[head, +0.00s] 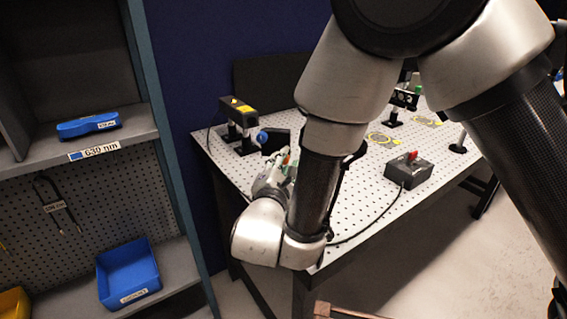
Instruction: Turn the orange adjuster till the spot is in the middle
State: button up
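My gripper (278,170) is low over the near left part of the perforated table (358,190), mostly hidden behind my own wrist and forearm. Its fingers are too small and covered to tell whether they are open or touching anything. No orange adjuster can be made out clearly; small coloured parts show by the gripper, partly covered. A blue round part (262,137) sits just behind the gripper, beside a dark block. A black box with yellow labels (239,108) stands on posts at the table's back left. The spot cannot be seen.
A posted black mount (402,98) stands farther back. Yellow-marked rings (379,139) lie on the tabletop. A shelf at left holds a blue item (88,125) and a blue bin (128,273).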

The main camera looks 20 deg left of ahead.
jog(key=shift+a+r, duration=0.2)
jog(key=shift+r, duration=0.15)
jog(key=s, duration=0.8)
jog(key=s+d, duration=0.1)
jog(key=s, duration=0.3)
jog(key=shift+d+f, duration=0.1)
jog(key=shift+f, duration=0.15)
